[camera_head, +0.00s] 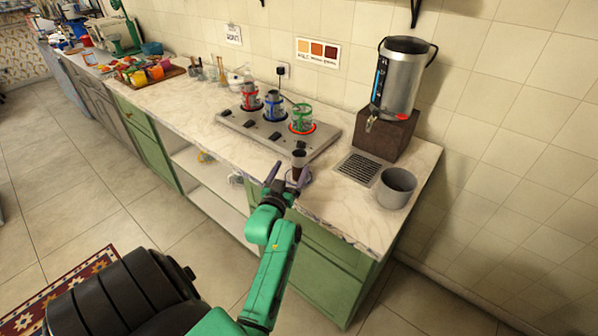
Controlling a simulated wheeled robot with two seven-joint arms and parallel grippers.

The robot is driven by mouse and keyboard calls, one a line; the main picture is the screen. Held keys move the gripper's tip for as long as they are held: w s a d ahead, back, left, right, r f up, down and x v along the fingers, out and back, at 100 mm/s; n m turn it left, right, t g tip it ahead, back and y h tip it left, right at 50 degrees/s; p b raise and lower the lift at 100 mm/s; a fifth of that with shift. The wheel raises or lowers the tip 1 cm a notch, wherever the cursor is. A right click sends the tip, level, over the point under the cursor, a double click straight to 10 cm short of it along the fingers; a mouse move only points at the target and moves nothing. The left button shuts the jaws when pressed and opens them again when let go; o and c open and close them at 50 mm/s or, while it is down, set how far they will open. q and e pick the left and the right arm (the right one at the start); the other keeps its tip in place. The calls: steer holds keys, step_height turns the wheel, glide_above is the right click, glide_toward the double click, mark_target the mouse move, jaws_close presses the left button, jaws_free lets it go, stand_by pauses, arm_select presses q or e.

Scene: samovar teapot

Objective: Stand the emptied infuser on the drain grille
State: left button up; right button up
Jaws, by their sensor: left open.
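My left gripper (288,175) is over the front edge of the counter with its fingers spread. A small dark cylinder with a reddish-brown lower part (299,158) stands just beyond the fingers; it may be the infuser or a glass, and I cannot tell which. Whether a finger touches it is unclear. The drain grille (357,168) is a dark slotted plate set in the counter to the right of the gripper, and it looks bare. My right gripper is not in view.
A metal urn (396,85) with a tap stands on a brown block (386,135) behind the grille. A grey pot (397,186) stands right of the grille. A steel warmer (235,118) with several colour-marked glass pots is behind the gripper. Counter between warmer and grille is clear.

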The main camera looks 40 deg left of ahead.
mark_target(301, 152)
arm_select(q)
steer(key=b+x, duration=0.5)
steer(key=x, duration=0.5)
steer(key=shift+w+d+f+b, duration=0.1)
steer(key=shift+w+f+b, duration=0.05)
steer(key=shift+w+b, duration=0.2)
steer(key=shift+w, duration=0.15)
steer(key=c, duration=0.7)
jaws_close()
